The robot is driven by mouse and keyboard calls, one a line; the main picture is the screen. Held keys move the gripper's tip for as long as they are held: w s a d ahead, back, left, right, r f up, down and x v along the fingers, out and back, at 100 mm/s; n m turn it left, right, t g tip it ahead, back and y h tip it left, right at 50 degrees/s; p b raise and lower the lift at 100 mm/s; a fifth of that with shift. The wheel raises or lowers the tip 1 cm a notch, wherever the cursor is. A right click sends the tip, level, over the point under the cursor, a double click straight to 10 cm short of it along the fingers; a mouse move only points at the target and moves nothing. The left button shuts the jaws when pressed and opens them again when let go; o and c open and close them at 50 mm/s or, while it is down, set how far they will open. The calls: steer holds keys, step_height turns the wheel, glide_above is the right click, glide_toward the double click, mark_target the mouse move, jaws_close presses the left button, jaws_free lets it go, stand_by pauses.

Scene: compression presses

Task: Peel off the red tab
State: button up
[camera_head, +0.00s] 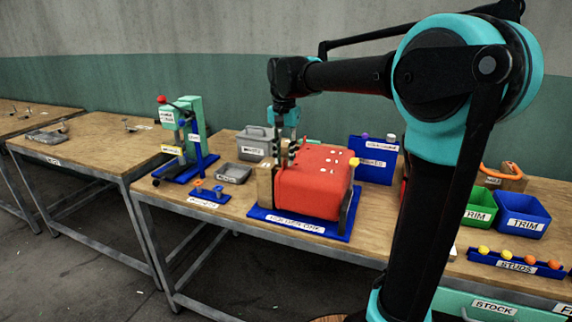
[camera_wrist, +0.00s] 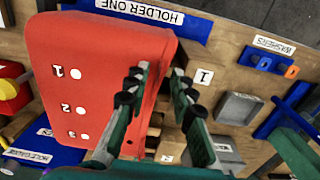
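A large red block (camera_head: 312,178) sits on a blue base labelled HOLDER ONE (camera_head: 345,233), beside a wooden upright (camera_head: 264,186). In the wrist view the red block (camera_wrist: 90,75) has white holes numbered 1, 2 and 3. I cannot make out a separate red tab. My gripper (camera_head: 285,150) points down at the block's left edge. In the wrist view my gripper (camera_wrist: 160,72) has a gap between its fingertips, with nothing visibly held. One finger overlaps the red edge; the other is over the wooden side. Whether either touches is unclear.
A green press (camera_head: 190,130) with a red knob stands left, near grey trays (camera_head: 234,174) and a blue washer rack (camera_head: 208,195). A blue gauge stand (camera_head: 375,165) is behind. Green (camera_head: 480,208) and blue (camera_head: 522,216) TRIM bins and a STUDS rack (camera_head: 515,263) are right.

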jaws_close()
steer(key=shift+r, duration=0.35)
steer(key=shift+r, duration=2.7)
